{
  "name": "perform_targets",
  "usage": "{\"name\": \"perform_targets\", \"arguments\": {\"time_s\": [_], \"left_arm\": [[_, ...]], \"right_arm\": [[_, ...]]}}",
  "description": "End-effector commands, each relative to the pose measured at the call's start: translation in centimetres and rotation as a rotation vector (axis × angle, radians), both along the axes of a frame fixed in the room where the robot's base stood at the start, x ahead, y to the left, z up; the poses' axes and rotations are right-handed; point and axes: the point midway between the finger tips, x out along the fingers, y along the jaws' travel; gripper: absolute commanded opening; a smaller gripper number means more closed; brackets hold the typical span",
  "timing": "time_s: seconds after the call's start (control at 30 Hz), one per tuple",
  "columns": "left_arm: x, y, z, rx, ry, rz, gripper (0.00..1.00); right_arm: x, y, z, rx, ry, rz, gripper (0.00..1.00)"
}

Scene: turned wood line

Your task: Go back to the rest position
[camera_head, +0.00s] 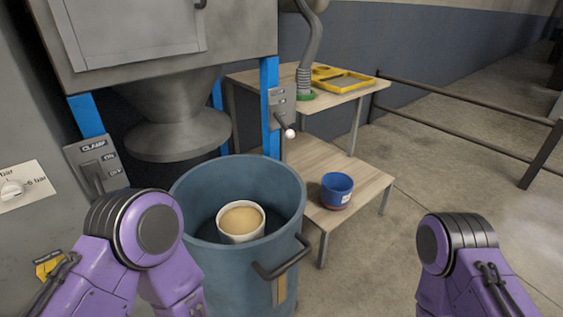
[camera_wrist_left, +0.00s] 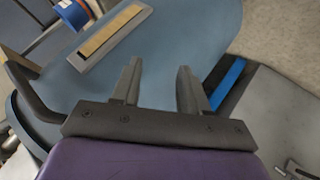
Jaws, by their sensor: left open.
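My left gripper (camera_wrist_left: 159,68) shows in the left wrist view, its two dark fingers apart with nothing between them. The side wall of a big blue drum (camera_wrist_left: 190,35) lies beyond the fingers, with a pale strip (camera_wrist_left: 112,30) and a dark handle (camera_wrist_left: 30,95) left of them. In the head view, my purple left arm rises at the lower left before the drum (camera_head: 185,240), and its gripper is hidden. My purple right arm shows at the lower right; its gripper is out of view. A white round container with tan contents (camera_head: 241,220) is inside the drum.
A grey hopper (camera_head: 175,110) hangs over the drum's back left. A clamp lever panel (camera_head: 98,165) stands at left. A low wooden table (camera_head: 300,160) holds a blue cup (camera_head: 336,190); a higher table has a yellow tray (camera_head: 345,80). Floor is open at right, before a railing (camera_head: 450,100).

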Motion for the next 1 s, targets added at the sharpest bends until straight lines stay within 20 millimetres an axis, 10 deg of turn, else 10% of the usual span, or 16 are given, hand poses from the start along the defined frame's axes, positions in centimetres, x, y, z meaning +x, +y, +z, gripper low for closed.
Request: {"name": "perform_targets", "arguments": {"time_s": [0.2,0.43,1.0], "left_arm": [[-6.9,12.2,-6.3,0.304,0.346,-0.015,0.44],[-14.3,21.5,-8.3,0.441,0.574,0.116,0.44],[-14.5,21.1,9.1,0.434,0.576,0.112,0.44]], "right_arm": [[0.0,0.0,0.0,0.0,0.0,0.0,0.0],[0.0,0.0,0.0,0.0,0.0,0.0,0.0],[0.0,0.0,17.6,0.0,0.0,0.0,0.0]]}}
